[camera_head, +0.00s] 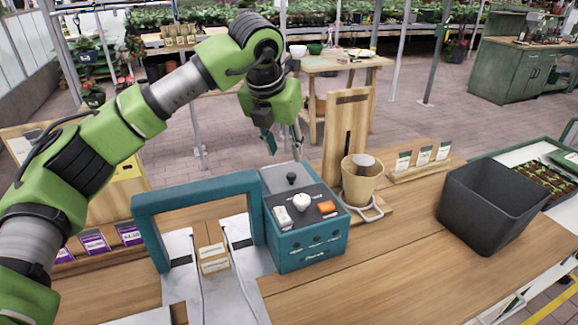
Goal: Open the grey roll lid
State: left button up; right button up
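A teal box-shaped machine (310,250) stands on the wooden table, joined to a teal arch (195,190) on its left. A light grey panel (276,180), which looks like the grey roll lid, covers the back of its top and lies flat. A small dark knob (291,178) stands at the panel's front. My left gripper (283,144) hangs above and behind the panel, pointing down, its fingers apart with nothing seen between them. It seems clear of the knob. My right gripper is not in view.
The machine's dark front top carries a white knob (302,202) and an orange button (326,208). Right of it are a wooden stand (347,125) with a tan cup (360,185), a card holder (420,165) and a dark grey bin (480,205). The front table is bare.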

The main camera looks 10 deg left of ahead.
aim_at(291, 175)
pick_arm(q)
jog(key=p+x, duration=0.2)
jog(key=x, duration=0.6)
jog(key=shift+w+f, duration=0.2)
jog(key=shift+f, duration=0.3)
jog(key=shift+w+f, duration=0.15)
jog(key=shift+f, duration=0.1)
grip_shut()
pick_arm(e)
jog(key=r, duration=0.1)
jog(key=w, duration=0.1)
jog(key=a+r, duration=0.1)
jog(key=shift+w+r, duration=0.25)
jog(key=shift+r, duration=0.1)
